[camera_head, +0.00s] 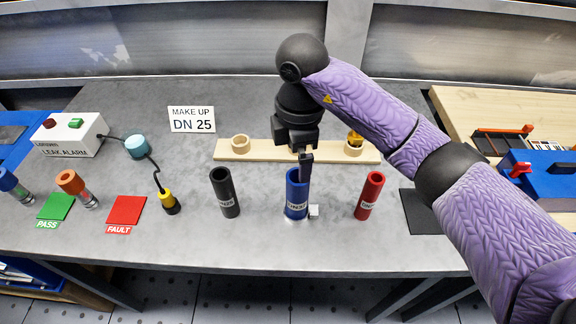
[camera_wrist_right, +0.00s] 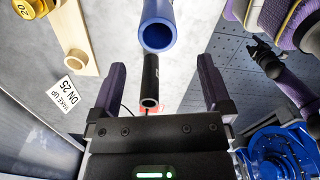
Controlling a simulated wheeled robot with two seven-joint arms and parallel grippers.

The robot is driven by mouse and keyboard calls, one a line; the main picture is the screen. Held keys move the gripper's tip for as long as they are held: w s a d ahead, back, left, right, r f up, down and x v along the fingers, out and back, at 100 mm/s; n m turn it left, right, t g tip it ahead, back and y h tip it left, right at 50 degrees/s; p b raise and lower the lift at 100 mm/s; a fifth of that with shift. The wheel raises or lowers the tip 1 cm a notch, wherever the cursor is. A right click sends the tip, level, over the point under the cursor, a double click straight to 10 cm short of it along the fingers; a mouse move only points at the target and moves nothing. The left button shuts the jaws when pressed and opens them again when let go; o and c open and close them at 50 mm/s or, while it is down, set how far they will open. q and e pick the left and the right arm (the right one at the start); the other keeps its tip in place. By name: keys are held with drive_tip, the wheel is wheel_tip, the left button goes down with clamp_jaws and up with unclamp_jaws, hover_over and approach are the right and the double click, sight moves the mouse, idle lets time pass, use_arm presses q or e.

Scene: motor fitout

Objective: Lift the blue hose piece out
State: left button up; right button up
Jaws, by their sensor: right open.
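The blue hose piece (camera_head: 296,196) is an open-topped blue tube with a white label, standing upright on the grey table in the head view. In the right wrist view its hollow blue end (camera_wrist_right: 158,36) shows near the top. My right gripper (camera_head: 305,168) points down just above and at the top of the blue tube. In the wrist view its two fingers stand wide apart with nothing between them that I can see gripped. I cannot tell whether a finger touches the rim. My left gripper is not in view.
A black tube (camera_head: 224,192) stands left of the blue one and a red tube (camera_head: 369,196) right. Behind is a wooden strip (camera_head: 270,151) with rings. Further left are a leak alarm box (camera_head: 68,134), green (camera_head: 55,207) and red (camera_head: 125,211) pads.

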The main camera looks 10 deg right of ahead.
sight(298, 186)
wheel_tip(298, 186, down, 10)
drive_tip(key=b, duration=0.2)
drive_tip(key=shift+w+d+b, duration=0.1)
drive_tip(key=shift+b, duration=0.3)
drive_tip(key=shift+r, duration=0.15)
drive_tip(key=shift+c, duration=0.7)
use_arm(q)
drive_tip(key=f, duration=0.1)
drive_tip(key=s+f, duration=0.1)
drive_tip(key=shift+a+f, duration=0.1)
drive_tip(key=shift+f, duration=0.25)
use_arm(e)
clamp_jaws()
